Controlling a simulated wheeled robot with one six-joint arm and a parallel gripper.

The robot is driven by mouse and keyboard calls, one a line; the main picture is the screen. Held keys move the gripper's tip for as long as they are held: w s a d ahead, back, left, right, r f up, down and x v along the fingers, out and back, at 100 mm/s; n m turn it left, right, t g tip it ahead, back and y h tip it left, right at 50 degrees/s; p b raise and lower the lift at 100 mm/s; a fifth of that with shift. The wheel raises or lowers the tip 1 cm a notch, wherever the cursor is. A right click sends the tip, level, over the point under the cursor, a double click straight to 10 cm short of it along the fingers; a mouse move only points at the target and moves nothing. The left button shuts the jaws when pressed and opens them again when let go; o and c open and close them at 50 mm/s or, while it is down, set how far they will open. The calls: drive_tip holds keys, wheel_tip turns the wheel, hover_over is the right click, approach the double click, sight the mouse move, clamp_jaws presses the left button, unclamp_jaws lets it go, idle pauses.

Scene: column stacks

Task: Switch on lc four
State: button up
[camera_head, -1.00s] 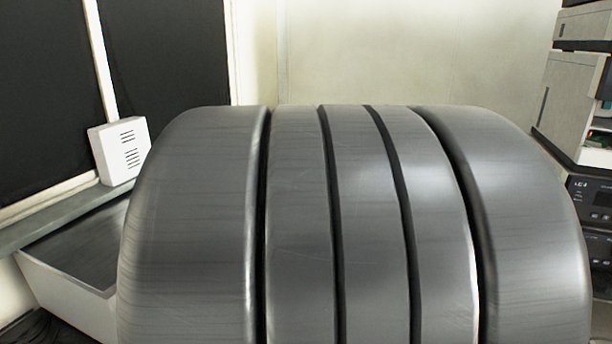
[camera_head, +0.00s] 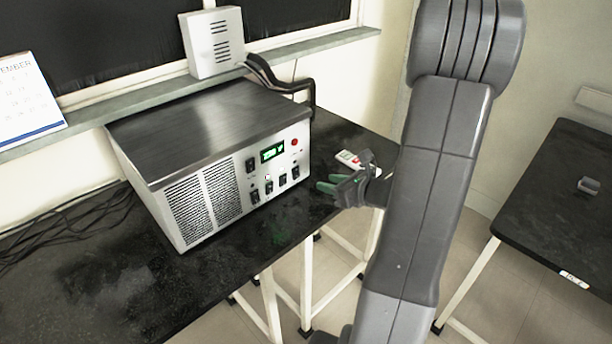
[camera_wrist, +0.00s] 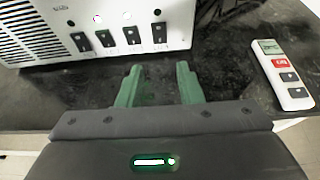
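A grey metal power box (camera_head: 215,125) with a vented front stands on the black bench. Its front has a lit green display (camera_head: 272,152), a red button (camera_head: 294,142) and several black rocker switches (camera_head: 283,180). The switches also show in the wrist view (camera_wrist: 134,36). No label reading "lc four" is legible, and I cannot tell any switch's position. My gripper (camera_head: 326,185) has green fingers, apart and empty, in front of the box's right part. In the wrist view, my gripper (camera_wrist: 158,68) points at the lower front, short of the switches.
A white and red handheld meter (camera_head: 347,159) lies right of the box; it shows in the wrist view (camera_wrist: 282,75). A white vented unit (camera_head: 213,42) stands on the sill. Black cables (camera_head: 75,218) lie left. Another black table (camera_head: 560,190) stands right, across a floor gap.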

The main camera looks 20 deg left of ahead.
sight(297, 175)
drive_tip(key=x, duration=1.2)
drive_tip(key=shift+s+d+f, duration=0.1)
